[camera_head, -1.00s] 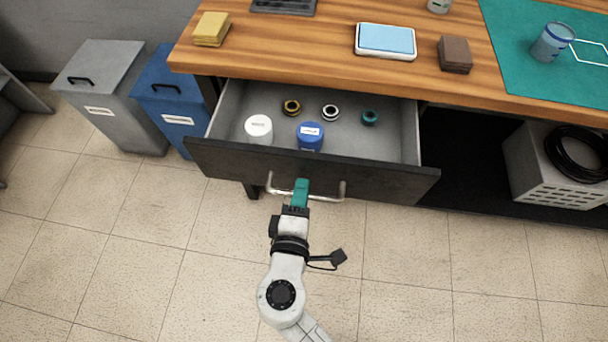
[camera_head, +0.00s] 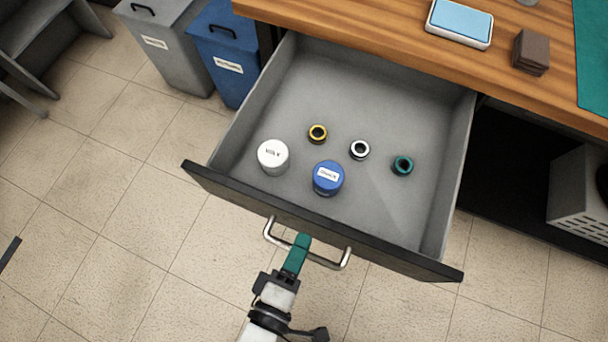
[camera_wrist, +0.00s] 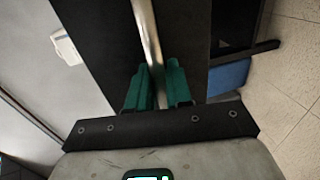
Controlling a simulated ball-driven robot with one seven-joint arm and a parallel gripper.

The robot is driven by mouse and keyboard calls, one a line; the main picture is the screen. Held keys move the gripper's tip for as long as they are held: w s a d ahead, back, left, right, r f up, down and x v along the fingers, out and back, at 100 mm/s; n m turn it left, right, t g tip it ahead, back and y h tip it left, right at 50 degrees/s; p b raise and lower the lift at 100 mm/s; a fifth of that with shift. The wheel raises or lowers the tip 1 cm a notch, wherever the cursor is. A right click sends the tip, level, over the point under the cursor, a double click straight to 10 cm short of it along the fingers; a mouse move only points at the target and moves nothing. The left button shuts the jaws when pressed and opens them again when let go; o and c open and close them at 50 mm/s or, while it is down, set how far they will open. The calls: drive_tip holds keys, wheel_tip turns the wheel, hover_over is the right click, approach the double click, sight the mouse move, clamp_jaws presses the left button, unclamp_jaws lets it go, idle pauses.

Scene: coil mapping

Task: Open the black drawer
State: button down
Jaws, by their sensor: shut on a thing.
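The black drawer (camera_head: 330,233) is pulled well out from under the wooden desk, its grey inside showing from above. Its silver bar handle (camera_head: 328,263) is on the black front. My gripper (camera_head: 302,243) is shut on the handle near its middle. In the wrist view the teal fingers (camera_wrist: 158,85) stand on either side of the silver bar (camera_wrist: 147,35). The drawer holds a white jar (camera_head: 273,157), a blue jar (camera_head: 328,178), a yellow ring (camera_head: 317,134), a white ring (camera_head: 359,150) and a teal ring (camera_head: 402,166).
A grey bin (camera_head: 180,50) and a blue bin (camera_head: 228,55) stand left of the desk. The wooden desktop (camera_head: 390,52) bears a tablet (camera_head: 460,22) and a brown block stack (camera_head: 531,52). A pale crate (camera_head: 580,195) stands under the desk at right. The tiled floor in front is clear.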

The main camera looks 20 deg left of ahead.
idle(0.3)
drive_tip(key=c, duration=1.2)
unclamp_jaws()
drive_tip(key=shift+s, duration=0.15)
drive_tip(key=v, duration=1)
drive_tip(key=shift+s, duration=0.3)
